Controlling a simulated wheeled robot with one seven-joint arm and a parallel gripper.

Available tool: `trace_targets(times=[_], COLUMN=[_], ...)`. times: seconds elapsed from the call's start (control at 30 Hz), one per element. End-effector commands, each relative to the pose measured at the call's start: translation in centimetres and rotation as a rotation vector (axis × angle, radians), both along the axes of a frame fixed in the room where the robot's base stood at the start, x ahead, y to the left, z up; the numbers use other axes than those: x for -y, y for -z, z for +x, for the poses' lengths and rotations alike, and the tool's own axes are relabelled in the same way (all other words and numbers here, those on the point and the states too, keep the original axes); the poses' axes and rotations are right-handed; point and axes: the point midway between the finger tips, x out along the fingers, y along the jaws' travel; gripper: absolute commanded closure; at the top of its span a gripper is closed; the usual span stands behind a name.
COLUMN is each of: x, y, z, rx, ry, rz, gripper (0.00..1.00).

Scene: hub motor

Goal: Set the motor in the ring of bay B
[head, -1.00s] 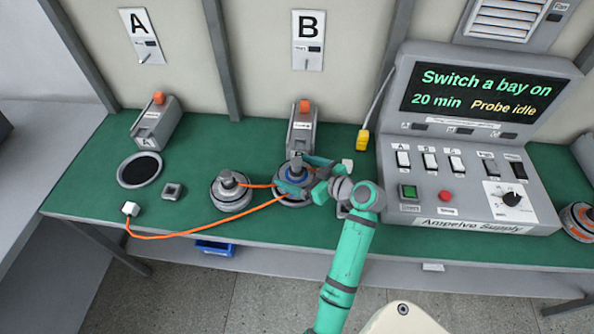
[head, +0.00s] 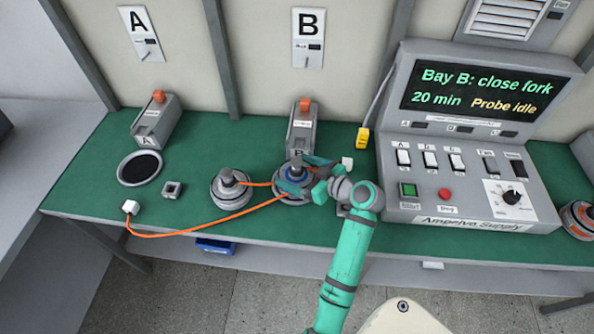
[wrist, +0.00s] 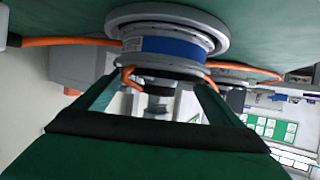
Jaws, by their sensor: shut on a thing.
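The motor (head: 296,170) has a blue band and an upright grey shaft. It stands in bay B, in front of the block marked B. The wrist view shows its blue band (wrist: 165,45) against the grey ring (wrist: 205,17), with the motor upright within the ring's outline; I cannot tell how deep it sits. In the head view the ring (head: 287,200) is partly hidden by the motor and my gripper. My gripper (head: 300,180) reaches in from the right and is shut on the motor. The bay B block (head: 303,130) has an orange top.
A second grey motor (head: 231,190) stands left of bay B. The empty bay A ring (head: 122,170) is further left. An orange cable (head: 190,235) runs along the front to a white plug (head: 130,207). A yellow probe (head: 362,139) and the supply console (head: 470,205) are right.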

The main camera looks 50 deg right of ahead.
Motion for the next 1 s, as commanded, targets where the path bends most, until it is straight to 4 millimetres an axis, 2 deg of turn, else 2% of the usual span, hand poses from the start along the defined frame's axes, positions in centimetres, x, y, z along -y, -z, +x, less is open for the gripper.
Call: trace_targets(times=[0.27,0.3,0.67,1.0], x=[0.0,0.1,0.1,0.5], y=[0.1,0.1,0.2,-2.2], z=[0.1,0.1,-0.7,-6.2], rx=[0.006,0.006,-0.001,0.003], ry=[0.001,0.001,0.0,0.003], rz=[-0.002,-0.003,0.001,-0.002], gripper=[0.73,0.01,0.0,0.0])
